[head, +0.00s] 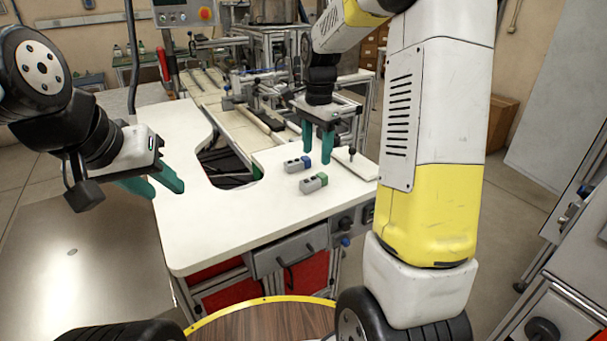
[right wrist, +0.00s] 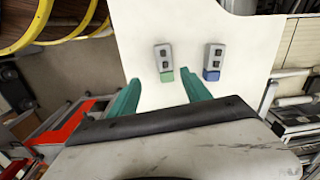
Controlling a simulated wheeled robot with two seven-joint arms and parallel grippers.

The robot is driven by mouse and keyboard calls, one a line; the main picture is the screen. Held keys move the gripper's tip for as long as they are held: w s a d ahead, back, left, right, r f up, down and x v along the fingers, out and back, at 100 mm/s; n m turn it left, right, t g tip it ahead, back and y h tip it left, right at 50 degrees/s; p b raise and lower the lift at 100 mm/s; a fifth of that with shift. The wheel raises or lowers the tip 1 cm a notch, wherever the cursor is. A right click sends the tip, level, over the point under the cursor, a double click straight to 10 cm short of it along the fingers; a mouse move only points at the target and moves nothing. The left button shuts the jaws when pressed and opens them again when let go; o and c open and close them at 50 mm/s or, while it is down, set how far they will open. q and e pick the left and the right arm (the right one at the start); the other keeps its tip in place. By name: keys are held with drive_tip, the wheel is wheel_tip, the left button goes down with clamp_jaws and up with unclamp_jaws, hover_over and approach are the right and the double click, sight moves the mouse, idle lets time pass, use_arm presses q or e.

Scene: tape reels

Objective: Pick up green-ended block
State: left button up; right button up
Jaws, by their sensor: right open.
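The green-ended block (head: 313,183) is grey with dark spots and lies on the white table, its green end to the right. It also shows in the right wrist view (right wrist: 164,63), ahead of my fingertips and roughly between their lines. A blue-ended block (head: 297,164) lies beside it, and it shows in the right wrist view (right wrist: 213,62) to the right. My right gripper (head: 317,153) is open and empty above the table, just behind the blocks in the head view. My left gripper (head: 166,183) has its teal fingers apart and empty, over the table's left edge.
The white table (head: 210,235) has a cut-out (head: 228,168) left of the blocks. A flat white piece (head: 355,163) lies right of my right gripper. Frames and rails of a machine (head: 260,95) stand behind. The table's front left is clear.

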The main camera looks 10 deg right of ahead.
sight(314, 179)
drive_tip(key=shift+w+f, duration=0.5)
drive_tip(key=shift+f+m, duration=0.3)
drive_tip(key=shift+f, duration=0.1)
drive_tip(key=f, duration=0.7)
drive_tip(key=shift+w, duration=0.2)
drive_tip(key=shift+c, duration=0.5)
clamp_jaws()
